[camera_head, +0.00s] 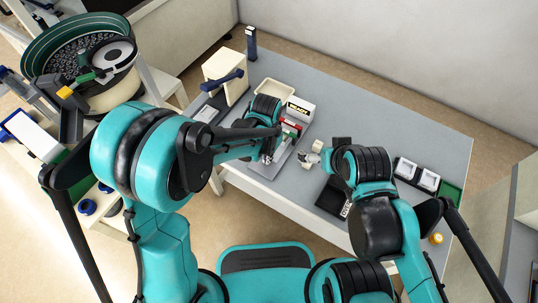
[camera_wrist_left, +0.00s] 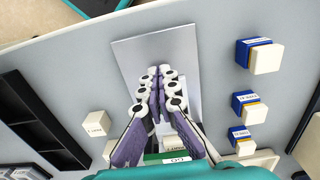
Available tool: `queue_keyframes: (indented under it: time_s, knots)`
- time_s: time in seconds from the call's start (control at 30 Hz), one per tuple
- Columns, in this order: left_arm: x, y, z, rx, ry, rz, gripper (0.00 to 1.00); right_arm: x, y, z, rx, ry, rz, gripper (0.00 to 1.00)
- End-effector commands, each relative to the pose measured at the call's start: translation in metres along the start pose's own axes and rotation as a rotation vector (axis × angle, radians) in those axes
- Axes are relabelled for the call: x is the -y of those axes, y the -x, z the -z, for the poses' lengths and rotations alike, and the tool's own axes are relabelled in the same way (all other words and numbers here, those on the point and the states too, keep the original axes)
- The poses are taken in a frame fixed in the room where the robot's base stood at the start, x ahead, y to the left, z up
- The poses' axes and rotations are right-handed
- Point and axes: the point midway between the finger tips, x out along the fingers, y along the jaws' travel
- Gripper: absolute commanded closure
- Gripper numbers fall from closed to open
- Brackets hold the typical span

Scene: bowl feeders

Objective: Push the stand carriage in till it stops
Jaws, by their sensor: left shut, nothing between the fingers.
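The stand (camera_head: 300,110) is a white block with a dark label, on a grey metal base plate (camera_head: 272,167). Red and green labelled parts (camera_head: 289,131) sit at its near side; I cannot tell which is the carriage. My left gripper (camera_head: 268,157) is over the plate, in front of these parts. In the left wrist view the left gripper (camera_wrist_left: 162,72) is shut and empty above the plate (camera_wrist_left: 133,52). A green labelled part (camera_wrist_left: 168,158) shows below the fingers, partly hidden.
A cream tray (camera_head: 275,88) and a cream block with a blue handle (camera_head: 225,82) stand behind on the grey table (camera_head: 370,115). White trays (camera_head: 417,175) and a dark labelled pad (camera_head: 332,200) lie right. Several small blue-and-white blocks (camera_wrist_left: 255,55) show beside the plate.

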Motion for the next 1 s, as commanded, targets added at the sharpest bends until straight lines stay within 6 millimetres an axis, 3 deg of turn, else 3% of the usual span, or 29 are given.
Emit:
queue_keyframes:
  time_s: [1.0]
  knots:
    - [0.0,0.0,0.031,0.0,0.0,0.0,1.0,0.0,-0.001,-0.001,0.0,0.0,0.0,0.0]
